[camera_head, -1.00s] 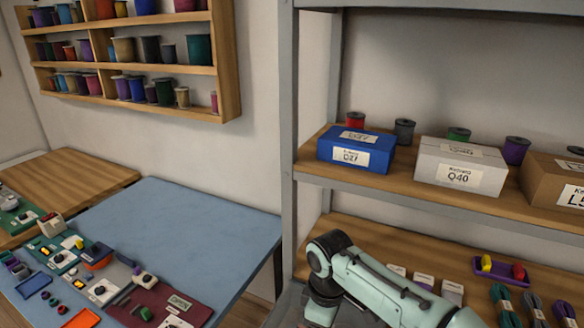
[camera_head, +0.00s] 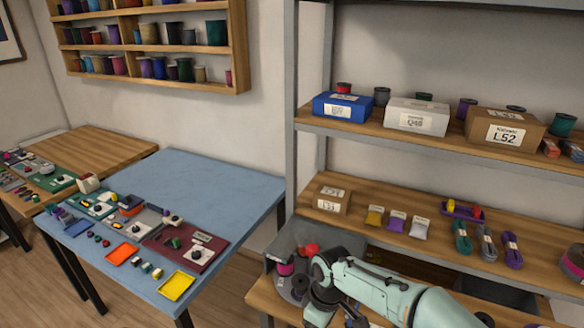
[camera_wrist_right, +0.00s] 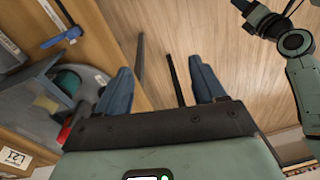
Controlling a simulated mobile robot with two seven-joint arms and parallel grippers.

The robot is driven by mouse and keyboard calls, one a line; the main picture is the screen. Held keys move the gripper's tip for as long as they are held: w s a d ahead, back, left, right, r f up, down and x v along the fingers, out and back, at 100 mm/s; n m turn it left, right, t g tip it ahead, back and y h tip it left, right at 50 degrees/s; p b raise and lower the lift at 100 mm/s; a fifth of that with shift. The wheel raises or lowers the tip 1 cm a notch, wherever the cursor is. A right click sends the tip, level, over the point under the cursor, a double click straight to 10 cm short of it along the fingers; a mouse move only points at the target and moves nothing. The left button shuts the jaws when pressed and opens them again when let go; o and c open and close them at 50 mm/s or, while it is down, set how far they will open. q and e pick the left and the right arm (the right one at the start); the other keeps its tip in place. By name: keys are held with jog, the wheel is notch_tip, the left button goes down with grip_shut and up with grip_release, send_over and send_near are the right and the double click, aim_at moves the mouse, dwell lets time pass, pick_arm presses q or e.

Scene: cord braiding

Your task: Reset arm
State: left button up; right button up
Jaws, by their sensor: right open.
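My right gripper (camera_wrist_right: 160,64) shows in the right wrist view with its two blue fingers spread apart. Nothing is between them, and wooden floor shows beyond. In the head view a pale green arm of mine (camera_head: 385,290) comes in from the lower right, in front of the shelf unit; its gripper is not clear there. In the right wrist view another pale green arm part with a dark joint (camera_wrist_right: 296,42) shows at the upper right. My left gripper is not identifiable in either view.
A blue table (camera_head: 215,190) holds trays and small parts. Shelves on the right hold a blue box (camera_head: 342,107), a white box (camera_head: 417,117), a brown box (camera_head: 505,130) and cord bundles (camera_head: 487,240). A grey round-ended stand (camera_head: 290,240) is beside my arm.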

notch_tip(320, 180, down, 13)
jog(key=d+m+g+y, duration=0.1)
jog(key=m, duration=0.2)
jog(key=s+d+f+m+y, duration=0.1)
jog(key=s+d+f+m, duration=0.1)
jog(key=s+f+m, duration=0.4)
jog(key=s+d+f+m+t, duration=0.1)
jog(key=s+d+f+m, duration=0.2)
jog(key=s+f, duration=1.2)
jog(key=m, duration=0.3)
jog(key=shift+s+d+y, duration=0.15)
jog(key=shift+s+y, duration=0.05)
jog(key=shift+y, duration=0.2)
